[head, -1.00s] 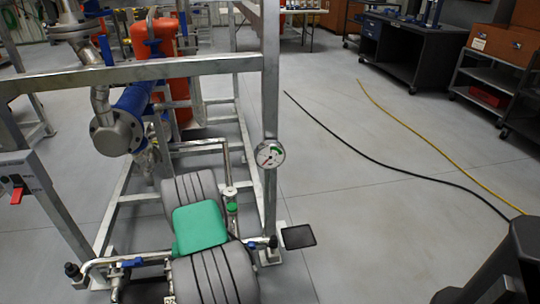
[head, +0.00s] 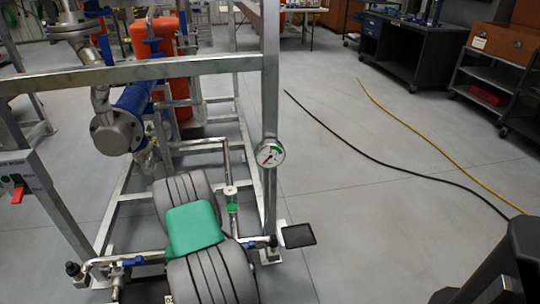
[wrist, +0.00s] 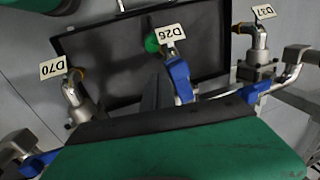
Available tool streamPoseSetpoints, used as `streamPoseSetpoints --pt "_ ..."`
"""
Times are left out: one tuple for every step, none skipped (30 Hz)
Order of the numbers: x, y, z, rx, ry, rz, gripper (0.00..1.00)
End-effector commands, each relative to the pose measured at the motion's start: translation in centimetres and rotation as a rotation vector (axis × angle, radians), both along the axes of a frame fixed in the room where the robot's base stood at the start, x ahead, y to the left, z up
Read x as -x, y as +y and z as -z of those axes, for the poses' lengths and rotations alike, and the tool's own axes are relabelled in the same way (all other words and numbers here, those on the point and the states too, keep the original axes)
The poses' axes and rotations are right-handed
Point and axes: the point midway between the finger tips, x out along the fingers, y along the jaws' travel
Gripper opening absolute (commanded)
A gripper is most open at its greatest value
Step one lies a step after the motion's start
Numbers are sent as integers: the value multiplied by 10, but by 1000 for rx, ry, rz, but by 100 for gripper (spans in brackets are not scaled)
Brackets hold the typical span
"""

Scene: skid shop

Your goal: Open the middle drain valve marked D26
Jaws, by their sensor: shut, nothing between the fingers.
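My gripper (wrist: 153,78) is a dark narrow shape, shut and empty, just left of this lever. I cannot tell whether it touches it. The D70 valve (wrist: 84,108) is on the left and the D37 valve (wrist: 259,52) on the right, each with its tag. In the head view my arm hides the middle valve and my gripper; a blue lever (head: 133,261) shows left of the arm.
A black tray (wrist: 105,68) lies under the valves; its corner shows in the head view (head: 298,236). The skid's steel frame (head: 270,130) with a pressure gauge (head: 270,152) stands close to my arm. A black hose (head: 370,158) and a yellow hose (head: 420,132) cross open floor.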

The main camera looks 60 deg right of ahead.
Motion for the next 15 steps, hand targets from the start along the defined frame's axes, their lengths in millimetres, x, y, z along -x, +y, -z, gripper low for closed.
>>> streamPoseSetpoints --pt "-2 3 0 0 0 -1 0" --pt "-3 5 0 0 0 -1 0" --pt "-4 6 0 0 0 0 0" --pt "-3 6 0 0 0 0 0" --pt "-3 6 0 0 0 0 0" --pt "-3 6 0 0 0 0 0" --pt "-3 6 0 0 0 0 0" --pt "-3 6 0 0 0 0 0" --pt "-3 6 0 0 0 0 0" --pt "-3 6 0 0 0 0 0" --pt "-3 5 0 0 0 0 0" --pt "-2 5 0 0 0 1 0" --pt "-2 4 0 0 0 1 0" --pt "-1 4 0 0 0 1 0" --pt "1 2 -1 0 0 1 0"
